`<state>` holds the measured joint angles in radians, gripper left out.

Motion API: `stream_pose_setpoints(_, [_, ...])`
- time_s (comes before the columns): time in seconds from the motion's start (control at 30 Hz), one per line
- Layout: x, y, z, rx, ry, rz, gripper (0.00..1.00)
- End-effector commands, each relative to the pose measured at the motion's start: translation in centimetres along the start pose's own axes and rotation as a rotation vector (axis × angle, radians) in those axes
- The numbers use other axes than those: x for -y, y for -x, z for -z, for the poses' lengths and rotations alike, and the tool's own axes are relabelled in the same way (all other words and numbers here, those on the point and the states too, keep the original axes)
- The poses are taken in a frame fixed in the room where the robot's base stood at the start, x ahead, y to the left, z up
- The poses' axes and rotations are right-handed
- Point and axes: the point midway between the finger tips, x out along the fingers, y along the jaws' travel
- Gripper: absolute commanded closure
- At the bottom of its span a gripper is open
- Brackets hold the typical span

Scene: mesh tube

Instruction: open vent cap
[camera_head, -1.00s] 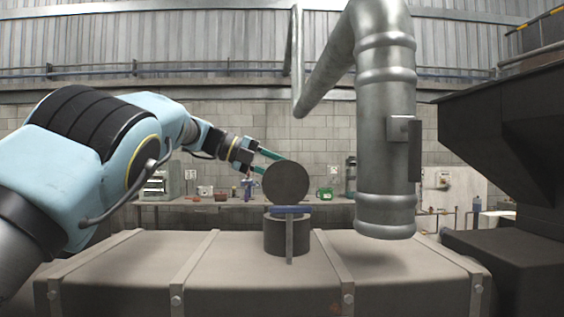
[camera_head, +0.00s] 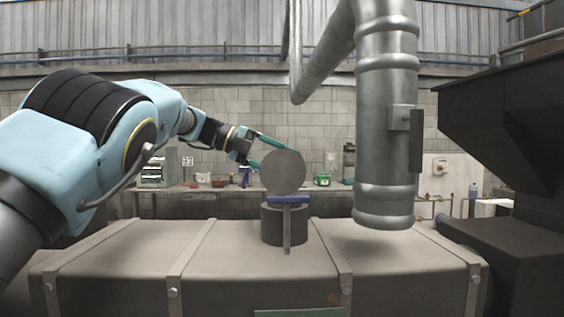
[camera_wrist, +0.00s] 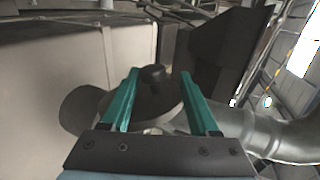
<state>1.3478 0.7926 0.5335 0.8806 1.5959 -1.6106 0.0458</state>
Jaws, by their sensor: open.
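The vent cap (camera_head: 283,173) is a round grey disc, raised and standing on edge above a short dark vent neck (camera_head: 284,226). A blue bar (camera_head: 288,199) sits at the cap's lower edge, with a grey upright strip below it. My gripper (camera_head: 277,158) has two teal fingers, spread apart, at the cap's upper left; the upper finger reaches along its top. In the wrist view the open fingers (camera_wrist: 159,75) straddle the dark cap (camera_wrist: 152,97), which has a dark knob-like part. I cannot tell whether either finger touches the cap.
The neck stands on a grey strapped box (camera_head: 120,262). A large metal pipe (camera_head: 386,130) hangs close on the right, and a dark hopper (camera_head: 500,110) stands farther right. A bench (camera_head: 215,188) with small items runs behind. A green edge (camera_head: 300,312) shows at the bottom.

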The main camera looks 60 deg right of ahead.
Motion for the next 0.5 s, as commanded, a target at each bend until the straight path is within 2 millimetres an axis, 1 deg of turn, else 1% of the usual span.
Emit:
stream_pose_setpoints(0.23, [0.1,0.0,0.0,0.0,-0.002,0.001,0.35])
stream_pose_setpoints(0.33, [0.1,0.3,0.0,0.001,-0.002,0.002,0.35])
stream_pose_setpoints(0.43, [-0.1,1.4,-0.1,0.003,-0.003,0.002,0.35])
stream_pose_setpoints(0.5, [-0.2,2.6,-0.1,0.004,-0.002,0.001,0.35])
